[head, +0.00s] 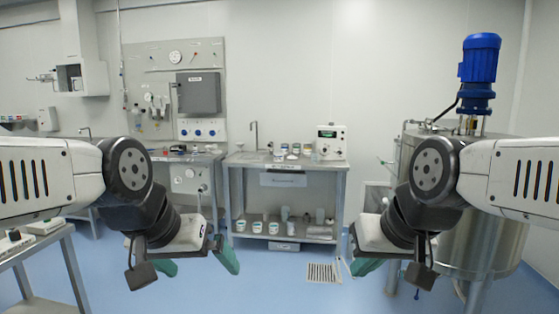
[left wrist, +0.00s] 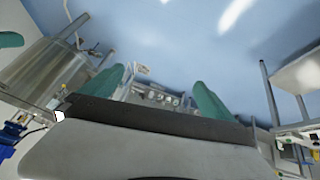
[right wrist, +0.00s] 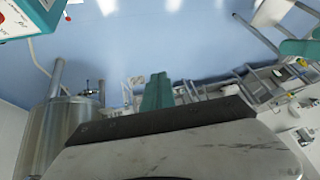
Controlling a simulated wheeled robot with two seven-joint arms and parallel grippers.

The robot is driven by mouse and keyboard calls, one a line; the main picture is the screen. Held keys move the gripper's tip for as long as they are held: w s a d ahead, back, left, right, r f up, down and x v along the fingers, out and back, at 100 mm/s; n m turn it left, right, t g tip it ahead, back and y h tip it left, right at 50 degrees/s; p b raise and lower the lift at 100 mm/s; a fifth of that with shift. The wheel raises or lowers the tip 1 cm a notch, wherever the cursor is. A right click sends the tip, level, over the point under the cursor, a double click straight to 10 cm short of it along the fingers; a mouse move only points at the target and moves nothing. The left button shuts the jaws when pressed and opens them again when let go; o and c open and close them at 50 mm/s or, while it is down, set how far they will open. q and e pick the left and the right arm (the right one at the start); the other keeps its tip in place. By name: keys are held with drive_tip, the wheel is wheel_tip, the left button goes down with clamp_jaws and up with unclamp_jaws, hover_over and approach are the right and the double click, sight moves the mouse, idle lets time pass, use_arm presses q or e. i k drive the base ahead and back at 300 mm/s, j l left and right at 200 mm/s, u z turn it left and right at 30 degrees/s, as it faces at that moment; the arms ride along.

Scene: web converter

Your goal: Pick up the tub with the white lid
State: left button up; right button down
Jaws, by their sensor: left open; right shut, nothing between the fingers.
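Several small tubs stand far off at the steel table in the head view. Some tubs (head: 279,156) are on the table's top, and white tubs (head: 257,227) are in a row on its lower shelf. They are too small to tell surely which one has the white lid. My left gripper (head: 198,260) is open and empty, low in front of the table, with its green fingers apart; they also show in the left wrist view (left wrist: 162,92). My right gripper (head: 368,266) is shut and empty; its green fingers are together in the right wrist view (right wrist: 158,92).
The steel table (head: 330,166) stands against the back wall, with a white instrument (head: 330,143) at its right end. A large steel tank (head: 480,245) with a blue motor (head: 480,70) is at right. Another bench (head: 48,240) is at left.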

sight(278, 156)
drive_tip(key=i+j+u, duration=0.35)
drive_tip(key=i, duration=0.75)
drive_tip(key=i+u, duration=0.3)
drive_tip(key=i, duration=0.8)
drive_tip(key=i+j+z, duration=0.1)
drive_tip(key=i+z, duration=0.15)
drive_tip(key=i, duration=0.3)
drive_tip(key=i+j+z, duration=0.25)
drive_tip(key=i, duration=0.25)
drive_tip(key=i+j+z, duration=0.2)
drive_tip(key=i, duration=0.3)
drive_tip(key=i+j+z, duration=0.2)
drive_tip(key=z, duration=0.3)
drive_tip(key=i+j+z, duration=0.3)
drive_tip(key=z, duration=0.15)
drive_tip(key=i+j+z, duration=0.15)
drive_tip(key=j+z, duration=0.2)
drive_tip(key=z, duration=0.15)
drive_tip(key=i+j+z, duration=0.1)
drive_tip(key=j+z, duration=0.65)
drive_tip(key=j, duration=0.15)
drive_tip(key=j+z, duration=0.25)
drive_tip(key=j, duration=0.25)
drive_tip(key=i+j, duration=0.15)
drive_tip(key=i, duration=0.15)
